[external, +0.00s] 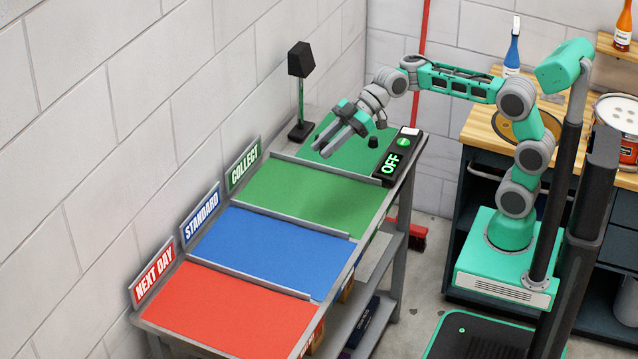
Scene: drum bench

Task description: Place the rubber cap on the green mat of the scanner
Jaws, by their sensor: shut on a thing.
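The scanner's green mat (312,158) lies at the far end of the bench.
A black lamp-like post (300,90) stands at the mat's back left. Nearer along the bench lie a second green mat (315,198), a blue mat (285,245) and a red mat (235,305), all empty, split by low grey rails. Signs line the wall side.

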